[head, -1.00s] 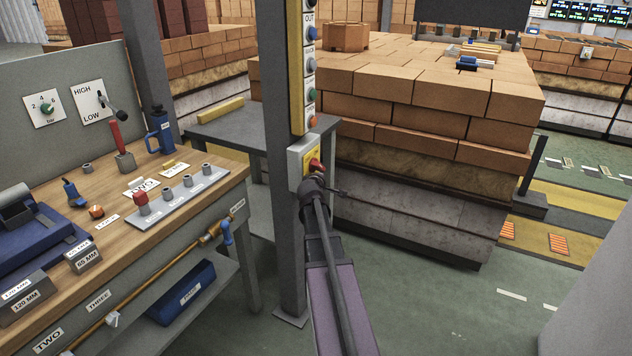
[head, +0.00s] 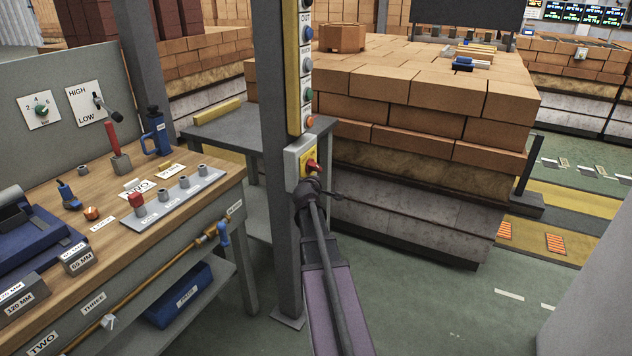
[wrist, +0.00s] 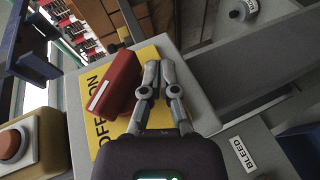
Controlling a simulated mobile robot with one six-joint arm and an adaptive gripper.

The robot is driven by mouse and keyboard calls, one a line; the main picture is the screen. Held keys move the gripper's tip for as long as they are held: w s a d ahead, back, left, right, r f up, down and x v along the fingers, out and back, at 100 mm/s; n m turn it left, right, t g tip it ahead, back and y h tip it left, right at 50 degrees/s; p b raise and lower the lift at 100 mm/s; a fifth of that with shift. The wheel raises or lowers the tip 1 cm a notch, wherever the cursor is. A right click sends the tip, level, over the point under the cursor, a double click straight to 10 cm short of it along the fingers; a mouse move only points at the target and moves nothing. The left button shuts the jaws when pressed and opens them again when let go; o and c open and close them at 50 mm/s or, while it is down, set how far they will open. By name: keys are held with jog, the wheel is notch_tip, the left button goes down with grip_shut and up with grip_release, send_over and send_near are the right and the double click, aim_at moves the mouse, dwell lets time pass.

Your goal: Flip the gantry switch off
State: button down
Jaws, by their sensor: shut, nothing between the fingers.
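The gantry switch is a red handle (head: 313,165) on a yellow plate in a grey box (head: 294,162) on the post. In the wrist view the red handle (wrist: 116,84), with a white line, sits tilted over the yellow plate (wrist: 147,54) lettered OFF and ON. I cannot tell which word it marks. My gripper (wrist: 159,76) is shut and empty, its fingers just right of the handle in the wrist view. I cannot tell whether they touch it. In the head view my gripper (head: 312,186) is just below the handle, its fingertips mostly hidden.
A column of round buttons (head: 307,65) runs up the post above the switch. A workbench (head: 120,205) with tools and a HIGH/LOW lever (head: 107,107) stands left. A brick stack (head: 430,90) stands behind on the right. Green floor (head: 430,310) is open at lower right.

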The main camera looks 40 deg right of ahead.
jog(key=s+a+f+b, duration=0.4)
jog(key=s+a, duration=0.3)
jog(key=a, duration=0.2)
jog(key=shift+s+a+f+b, duration=0.15)
jog(key=shift+f+b, duration=0.15)
jog(key=shift+f, duration=0.15)
dwell(0.4)
jog(key=s+a+f+m+g+y, duration=0.2)
jog(key=s+a+f+g+y, duration=0.15)
jog(key=a, duration=0.85)
jog(key=s+a+f+m+g+y, duration=0.25)
jog(key=a+f+y, duration=0.2)
jog(key=a, duration=0.85)
jog(key=s+a+f+m+g+y, duration=0.1)
jog(key=s+a+f+g+y, duration=0.3)
jog(key=a, duration=0.8)
notch_tip(320, 180, up, 24)
jog(key=h+p, duration=0.1)
jog(key=p, duration=2.3)
jog(key=shift+a+t+p, duration=0.25)
jog(key=shift+t+p, duration=0.05)
jog(key=shift+p, duration=0.05)
